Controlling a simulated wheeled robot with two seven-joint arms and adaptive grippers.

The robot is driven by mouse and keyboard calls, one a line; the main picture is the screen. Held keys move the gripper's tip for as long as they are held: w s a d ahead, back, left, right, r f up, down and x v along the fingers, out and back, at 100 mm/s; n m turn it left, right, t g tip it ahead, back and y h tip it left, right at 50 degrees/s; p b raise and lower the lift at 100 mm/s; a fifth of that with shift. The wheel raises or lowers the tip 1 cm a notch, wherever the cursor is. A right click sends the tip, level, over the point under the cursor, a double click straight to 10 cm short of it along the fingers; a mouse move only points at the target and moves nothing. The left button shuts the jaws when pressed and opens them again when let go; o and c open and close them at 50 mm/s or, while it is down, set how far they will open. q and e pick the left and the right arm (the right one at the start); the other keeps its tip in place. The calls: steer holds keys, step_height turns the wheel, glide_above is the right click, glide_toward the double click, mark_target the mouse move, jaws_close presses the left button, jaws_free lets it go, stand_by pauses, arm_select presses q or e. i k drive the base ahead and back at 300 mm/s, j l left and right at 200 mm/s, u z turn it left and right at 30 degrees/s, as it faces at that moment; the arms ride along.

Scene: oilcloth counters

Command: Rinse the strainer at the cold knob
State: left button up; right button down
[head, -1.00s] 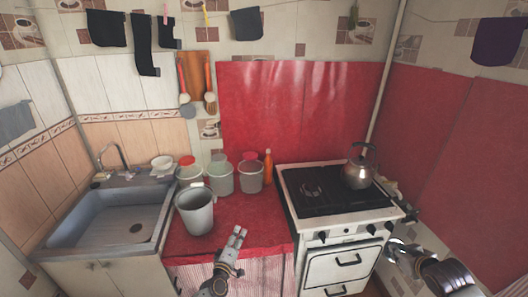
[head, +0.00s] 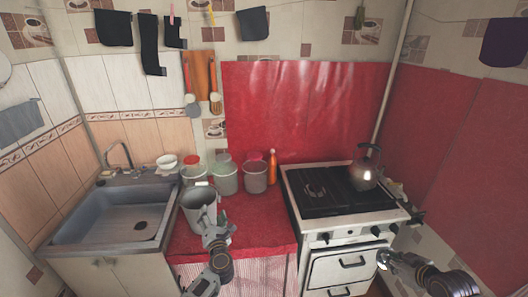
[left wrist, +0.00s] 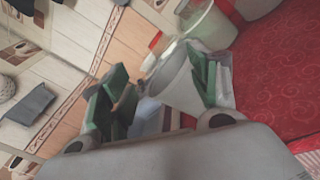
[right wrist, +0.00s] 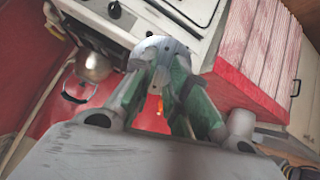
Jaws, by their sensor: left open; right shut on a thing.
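My left gripper (head: 214,236) is open, over the red counter at the near side of a grey bucket (head: 192,209). In the left wrist view the bucket (left wrist: 176,84) shows between the spread fingers (left wrist: 160,92); I cannot tell whether they touch it. My right gripper (head: 384,262) is in front of the stove, shut on a small shiny grey metal piece (right wrist: 160,48). I cannot tell whether that piece is the strainer; most of it is hidden. The tap (head: 119,153) stands behind the sink (head: 105,228) at the left. Its cold knob is too small to make out.
Several pots (head: 224,180) and an orange bottle (head: 272,167) stand at the back of the red counter (head: 258,226). A kettle (head: 364,175) sits on the stove (head: 318,192). A white bowl (head: 167,161) is behind the sink. Utensils (head: 193,103) hang on the wall.

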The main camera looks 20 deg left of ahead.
mark_target(143, 168)
steer(key=i+j, duration=0.1)
steer(key=j, duration=0.5)
steer(key=i+j, duration=0.1)
steer(key=j, duration=0.45)
steer(key=i+j, duration=0.1)
steer(key=j, duration=0.5)
steer(key=i+j, duration=0.1)
steer(key=j, duration=0.45)
steer(key=i+j, duration=0.1)
steer(key=j, duration=0.5)
